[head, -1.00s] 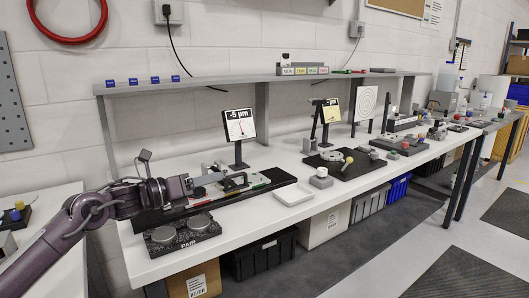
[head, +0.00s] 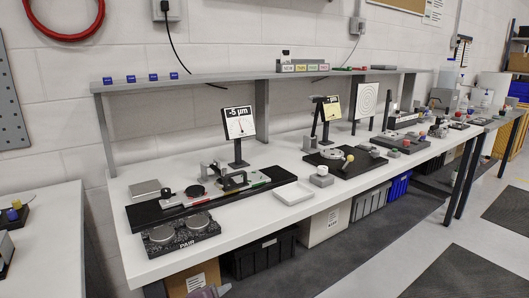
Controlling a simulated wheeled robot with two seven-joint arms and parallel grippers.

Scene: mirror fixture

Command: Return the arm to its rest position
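A small purple piece of my own arm (head: 208,291) shows at the bottom edge of the head view, below the front of the bench. Neither gripper is in view, so whether they are open or shut is hidden. The mirror fixture's long black base (head: 150,216) lies on the white bench (head: 262,214), with small grey, black and red parts on it. A sign reading -5 µm (head: 239,122) stands behind it. The black PAIR block (head: 186,234) with two round silver discs sits at the bench's front edge. Nothing of mine touches these things.
A grey square plate (head: 145,188) lies behind the base. A white tray (head: 293,193) and a second black station (head: 345,162) are to the right. A grey shelf (head: 230,80) runs above the bench. Dark bins (head: 260,256) stand underneath. The space above the bench front is clear.

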